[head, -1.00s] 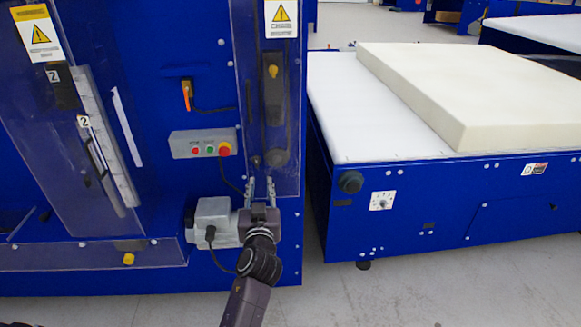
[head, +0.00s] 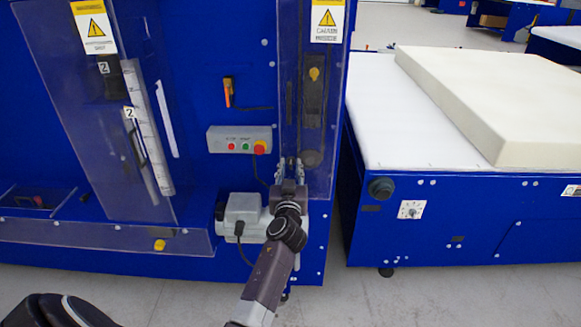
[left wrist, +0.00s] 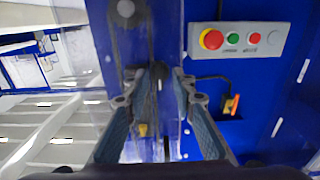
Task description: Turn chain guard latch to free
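The yellow chain guard latch (head: 314,74) is a small knob high on the clear chain guard (head: 290,120), below the "chain inside" label. The yellow latch also shows in the left wrist view (left wrist: 142,130), beyond the fingers. My left gripper (head: 289,165) is at the lower part of the guard, well below the latch. Its two fingers are apart with nothing between them, also in the left wrist view (left wrist: 160,82). I cannot tell whether the fingertips touch the guard. My right gripper is not in view.
A grey button box (head: 240,139) with a red stop button is left of the guard. A grey motor box (head: 243,211) sits by my left wrist. Another yellow knob (head: 160,245) is on the lower left guard. A foam block (head: 500,95) lies on the white conveyor (head: 375,130) at right.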

